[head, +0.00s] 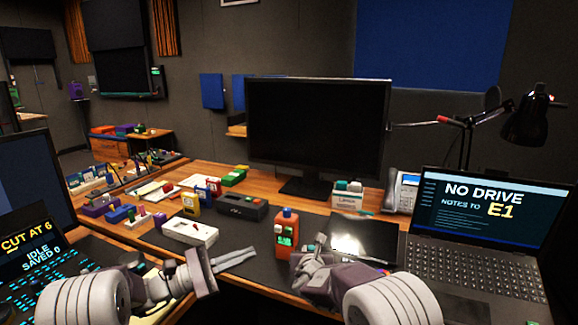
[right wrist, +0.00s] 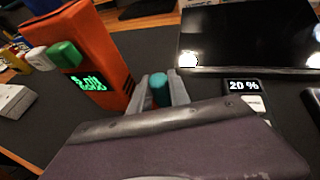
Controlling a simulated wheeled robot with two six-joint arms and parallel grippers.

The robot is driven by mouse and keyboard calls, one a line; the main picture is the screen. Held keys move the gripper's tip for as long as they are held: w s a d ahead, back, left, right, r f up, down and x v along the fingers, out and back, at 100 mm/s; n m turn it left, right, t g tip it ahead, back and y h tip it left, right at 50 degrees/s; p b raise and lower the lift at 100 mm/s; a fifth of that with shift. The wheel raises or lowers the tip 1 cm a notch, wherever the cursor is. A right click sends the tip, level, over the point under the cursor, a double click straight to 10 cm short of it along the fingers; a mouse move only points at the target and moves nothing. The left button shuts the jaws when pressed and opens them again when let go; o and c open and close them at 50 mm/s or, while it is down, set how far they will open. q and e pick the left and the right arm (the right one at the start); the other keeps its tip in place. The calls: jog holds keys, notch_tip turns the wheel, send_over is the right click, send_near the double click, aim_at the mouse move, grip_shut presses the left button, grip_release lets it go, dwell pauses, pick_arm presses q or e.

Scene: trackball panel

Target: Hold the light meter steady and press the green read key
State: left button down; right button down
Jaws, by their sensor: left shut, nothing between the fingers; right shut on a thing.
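An orange meter (head: 286,225) with a lit green screen stands upright on the dark mat in front of the monitor. In the right wrist view the orange meter (right wrist: 100,50) fills the upper left, with a green key (right wrist: 64,54) and a white key beside the screen. My right gripper (head: 316,255) is just right of the meter. In the wrist view its fingers (right wrist: 158,94) are shut on a small teal cylinder (right wrist: 159,88); I cannot tell whether that belongs to the meter. My left gripper (head: 252,254) is shut and empty, left of the meter and pointing toward it.
A dark tablet (head: 364,240) lies right of the meter, beside an open laptop (head: 470,260). A small "20 %" display (right wrist: 243,86) is at the right in the wrist view. A white box (head: 188,231) and a black box (head: 241,207) stand left of the meter.

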jog(key=shift+f, duration=0.1)
pick_arm(q)
jog(key=shift+s+a, duration=0.2)
jog(key=shift+a, duration=0.15)
pick_arm(e)
jog(key=c, duration=1.1)
grip_release()
jog(key=shift+c, duration=0.2)
jog(key=v, duration=1.2)
